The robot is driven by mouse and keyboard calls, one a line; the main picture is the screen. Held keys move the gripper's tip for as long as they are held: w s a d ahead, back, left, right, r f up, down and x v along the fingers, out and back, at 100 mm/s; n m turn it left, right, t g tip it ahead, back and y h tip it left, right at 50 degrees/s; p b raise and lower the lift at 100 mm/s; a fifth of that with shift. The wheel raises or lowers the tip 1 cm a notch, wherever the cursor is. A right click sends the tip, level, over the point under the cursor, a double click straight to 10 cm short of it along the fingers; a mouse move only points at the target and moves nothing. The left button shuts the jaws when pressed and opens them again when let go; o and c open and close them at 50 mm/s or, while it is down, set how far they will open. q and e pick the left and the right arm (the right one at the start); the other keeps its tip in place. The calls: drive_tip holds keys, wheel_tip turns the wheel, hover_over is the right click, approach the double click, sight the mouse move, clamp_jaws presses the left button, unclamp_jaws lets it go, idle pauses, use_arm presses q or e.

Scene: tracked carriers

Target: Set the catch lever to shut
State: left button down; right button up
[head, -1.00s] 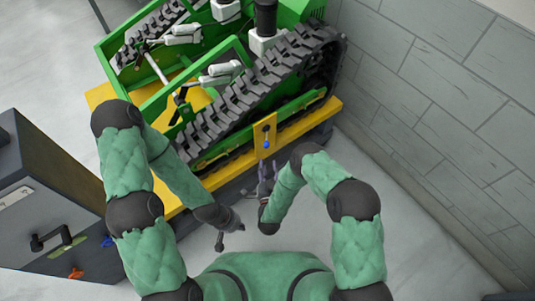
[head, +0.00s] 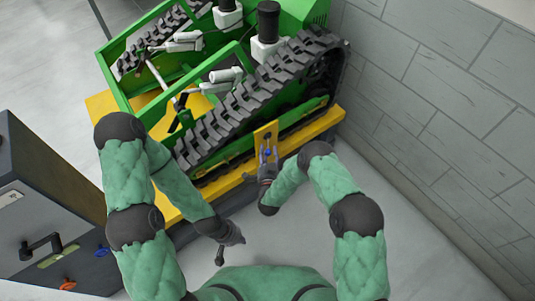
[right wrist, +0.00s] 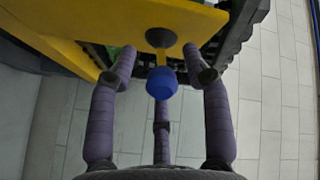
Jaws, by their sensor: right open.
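The catch lever is a short yellow lever with a blue knob (right wrist: 161,84), hanging from a dark round pivot (right wrist: 161,37) on a yellow plate. In the head view the plate (head: 263,136) stands at the side of the green tracked carrier, with the knob (head: 268,153) low on it. My right gripper (head: 268,158) is at the knob. In the right wrist view its open fingers (right wrist: 160,58) stand on either side of the knob, with gaps on both sides. My left gripper (head: 221,251) hangs low over the floor, away from the lever; its jaws are too small to read.
The green carrier (head: 237,54) with black tracks rests on a yellow base (head: 325,122). A grey cabinet (head: 48,195) with a black handle, an orange knob and a blue knob stands at the left. A grey block wall (head: 440,100) runs along the right. Floor is clear between.

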clamp_jaws()
